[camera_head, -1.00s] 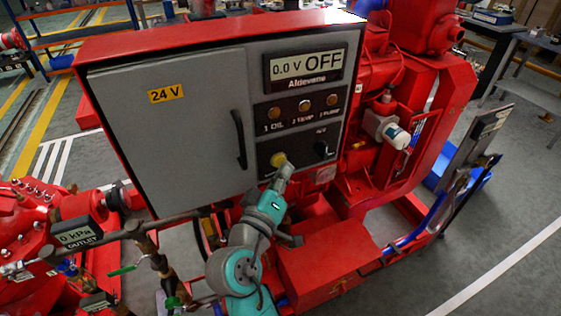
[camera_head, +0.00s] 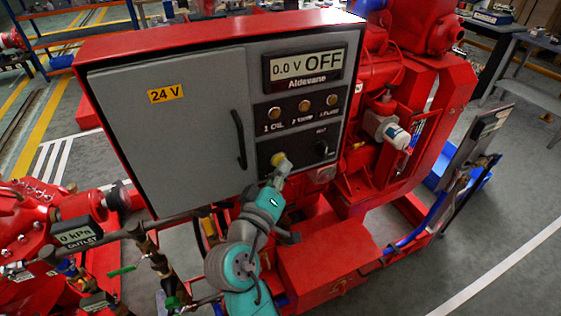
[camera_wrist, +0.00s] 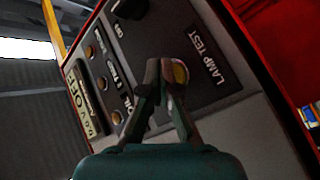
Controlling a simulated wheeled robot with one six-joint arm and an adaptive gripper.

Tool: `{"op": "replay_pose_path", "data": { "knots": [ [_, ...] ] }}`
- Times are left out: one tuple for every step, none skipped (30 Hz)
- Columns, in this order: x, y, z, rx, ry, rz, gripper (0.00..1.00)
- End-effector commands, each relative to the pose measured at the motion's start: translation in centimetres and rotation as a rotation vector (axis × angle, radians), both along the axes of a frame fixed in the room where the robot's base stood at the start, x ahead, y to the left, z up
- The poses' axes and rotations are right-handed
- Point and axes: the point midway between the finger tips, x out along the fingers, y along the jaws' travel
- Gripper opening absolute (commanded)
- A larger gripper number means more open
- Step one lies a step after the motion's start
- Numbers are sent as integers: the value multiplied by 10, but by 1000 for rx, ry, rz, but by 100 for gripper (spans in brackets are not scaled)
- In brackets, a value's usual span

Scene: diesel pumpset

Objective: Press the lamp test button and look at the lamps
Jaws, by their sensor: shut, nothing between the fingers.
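The lamp test button (camera_head: 278,159) is a round yellow button on the dark lower panel of the red control box. In the wrist view the button (camera_wrist: 180,73) sits beside the LAMP TEST label (camera_wrist: 206,58). My gripper (camera_head: 282,167) is shut and empty, with its tips at the button in the head view. In the wrist view my gripper (camera_wrist: 164,68) partly covers the button; whether it touches or presses it I cannot tell. The lamps (camera_head: 304,105) are three amber discs in a row above, looking dull. The display (camera_head: 305,66) reads 0.0 V OFF.
A black rotary knob (camera_head: 321,148) is right of the button. A grey door (camera_head: 170,130) with a black handle (camera_head: 239,139) fills the box's left side. Red pump parts (camera_head: 70,215) and pipes lie at lower left. The engine (camera_head: 400,110) stands at right.

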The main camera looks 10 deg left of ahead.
Motion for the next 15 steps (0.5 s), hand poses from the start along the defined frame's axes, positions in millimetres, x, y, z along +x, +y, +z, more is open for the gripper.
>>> {"op": "replay_pose_path", "data": {
  "knots": [
    [0, 0, 0, 0, -1, 1, 0],
    [0, 0, 0, 0, -1, 1, 0],
    [0, 0, 0, 0, -1, 1, 0],
    [0, 0, 0, 0, -1, 1, 0],
    [0, 0, 0, 0, -1, 1, 0],
    [0, 0, 0, 0, -1, 1, 0],
    [0, 0, 0, 0, -1, 1, 0],
    [-1, 0, 0, 0, -1, 1, 0],
    [-2, -1, 0, 0, 0, 0, 0],
    [-2, -1, 0, 0, 1, 1, 0],
    [-3, -2, -1, 0, 1, 1, 0],
    [-5, -3, -1, -1, 1, 1, 0],
    [-6, -4, -1, -1, 1, 1, 0],
    [-7, -5, -1, -1, 1, 1, 0],
    [-9, -6, -1, 0, 1, 1, 0]
  ]
}}
